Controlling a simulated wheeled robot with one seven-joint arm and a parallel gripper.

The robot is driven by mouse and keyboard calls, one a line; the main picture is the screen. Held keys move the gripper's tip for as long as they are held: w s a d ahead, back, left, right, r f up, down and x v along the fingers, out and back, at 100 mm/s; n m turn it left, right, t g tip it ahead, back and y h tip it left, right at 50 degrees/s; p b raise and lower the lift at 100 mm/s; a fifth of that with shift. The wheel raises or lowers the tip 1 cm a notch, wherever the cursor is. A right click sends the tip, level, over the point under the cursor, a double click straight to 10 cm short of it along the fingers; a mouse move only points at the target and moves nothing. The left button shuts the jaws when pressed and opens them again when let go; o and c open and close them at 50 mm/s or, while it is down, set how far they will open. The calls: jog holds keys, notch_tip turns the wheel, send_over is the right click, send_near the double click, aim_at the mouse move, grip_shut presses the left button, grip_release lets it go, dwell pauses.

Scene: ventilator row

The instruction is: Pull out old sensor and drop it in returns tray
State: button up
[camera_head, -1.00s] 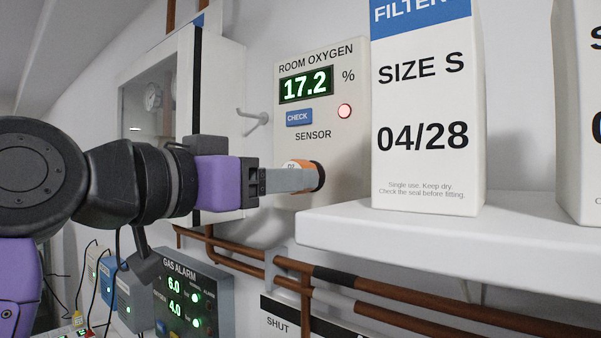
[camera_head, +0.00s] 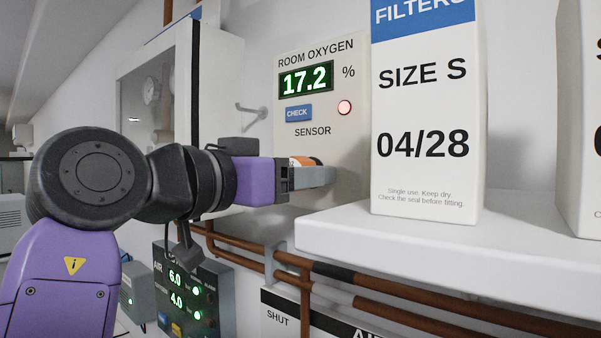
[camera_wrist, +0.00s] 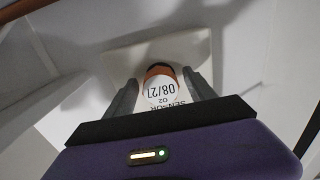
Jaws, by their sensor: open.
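The old sensor (camera_head: 299,161), a short cylinder with an orange band, sits in the SENSOR socket of the room oxygen panel (camera_head: 327,124). In the wrist view the sensor (camera_wrist: 162,92) shows a white label reading "SENSOR O2 08/27" between the fingers. My gripper (camera_head: 322,175) is open, with a finger on each side of the sensor; a gap shows beside it in the wrist view (camera_wrist: 163,84). In the head view the near finger hides much of the sensor. No returns tray is in view.
A white shelf (camera_head: 430,240) with a filter box (camera_head: 425,110) stands close on the right, and another box is at the edge. Copper pipes (camera_head: 240,258) and a gas alarm panel (camera_head: 190,295) lie below. A wall cabinet (camera_head: 215,100) is behind the arm.

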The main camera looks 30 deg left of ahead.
grip_shut()
jog(key=shift+s, duration=0.2)
dwell(0.3)
jog(key=s+b, duration=0.1)
jog(key=s, duration=0.5)
jog(key=shift+s+a, duration=0.3)
jog(key=shift+s, duration=0.1)
dwell(1.0)
